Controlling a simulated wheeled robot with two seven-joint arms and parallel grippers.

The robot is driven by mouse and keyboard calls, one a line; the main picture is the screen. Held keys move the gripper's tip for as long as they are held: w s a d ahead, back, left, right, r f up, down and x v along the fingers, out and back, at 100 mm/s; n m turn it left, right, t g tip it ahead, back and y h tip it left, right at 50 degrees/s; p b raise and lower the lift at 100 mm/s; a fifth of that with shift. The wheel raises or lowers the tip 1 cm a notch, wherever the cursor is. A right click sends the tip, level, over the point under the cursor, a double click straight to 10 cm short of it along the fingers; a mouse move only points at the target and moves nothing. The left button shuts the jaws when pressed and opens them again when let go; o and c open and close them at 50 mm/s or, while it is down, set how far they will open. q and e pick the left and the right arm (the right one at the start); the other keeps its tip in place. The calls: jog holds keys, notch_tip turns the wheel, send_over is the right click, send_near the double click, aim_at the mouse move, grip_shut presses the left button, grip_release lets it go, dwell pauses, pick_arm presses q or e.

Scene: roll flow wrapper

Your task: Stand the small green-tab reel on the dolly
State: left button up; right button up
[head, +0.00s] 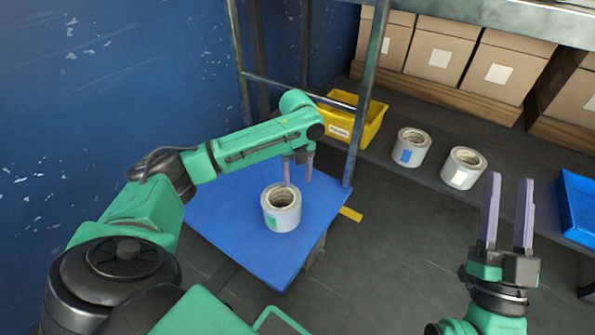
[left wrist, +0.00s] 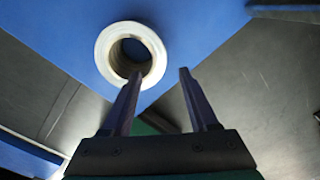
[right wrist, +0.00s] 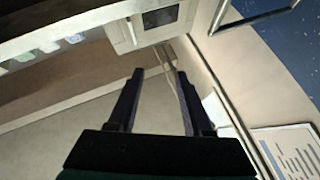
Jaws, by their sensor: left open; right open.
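The small reel with a green tab (head: 281,210) stands upright on the blue dolly (head: 225,205), its hollow core facing up. In the left wrist view the reel (left wrist: 104,52) shows from above as a pale ring on the blue dolly top (left wrist: 205,30). My left gripper (head: 298,172) is open and empty, just behind the reel in the head view. In the left wrist view one finger overlaps the reel's near edge; I cannot tell if it touches. My right gripper (head: 508,190) is open and empty, raised at the right, away from the reel.
A reel with a blue tab (head: 411,148) and a reel with a white tab (head: 463,168) stand on the dark shelf. A yellow bin (head: 368,122), cardboard boxes (head: 440,55) and a blue bin (head: 578,205) are nearby. A metal rack post (head: 366,95) rises beside the dolly.

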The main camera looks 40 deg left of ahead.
pick_arm(q)
jog(key=shift+r, duration=0.3)
jog(key=w+d+f+n+t+h, duration=0.1)
jog(key=w+d+n+t+h, duration=0.2)
jog(key=d, duration=0.9)
jog(key=w+d+f+n+t+h, duration=0.1)
jog(key=d+f+n+t+h, duration=0.2)
jog(key=d, duration=0.9)
jog(key=s+d+r+n+t+h, duration=0.1)
jog(key=d+r+n+t+h, duration=0.15)
jog(key=r+n+t, duration=0.35)
jog(key=s+d+r+n+t+h, duration=0.1)
jog(key=d+r+n+t+h, duration=0.15)
jog(key=r, duration=0.65)
jog(key=s+a+r+n+t+y, duration=0.1)
jog(key=s+a+r+n+t, duration=0.4)
jog(key=a+r+n+t, duration=0.2)
jog(key=shift+r+n+t+y, duration=0.4)
jog(key=shift+r+n+t, duration=0.15)
jog(key=shift+r+n, duration=0.3)
pick_arm(e)
jog(key=f, duration=0.1)
jog(key=f+g, duration=0.1)
jog(key=f, duration=0.1)
jog(key=shift+w+a+h, duration=0.2)
jog(key=shift+h, duration=0.1)
pick_arm(q)
jog(key=shift+d, duration=0.1)
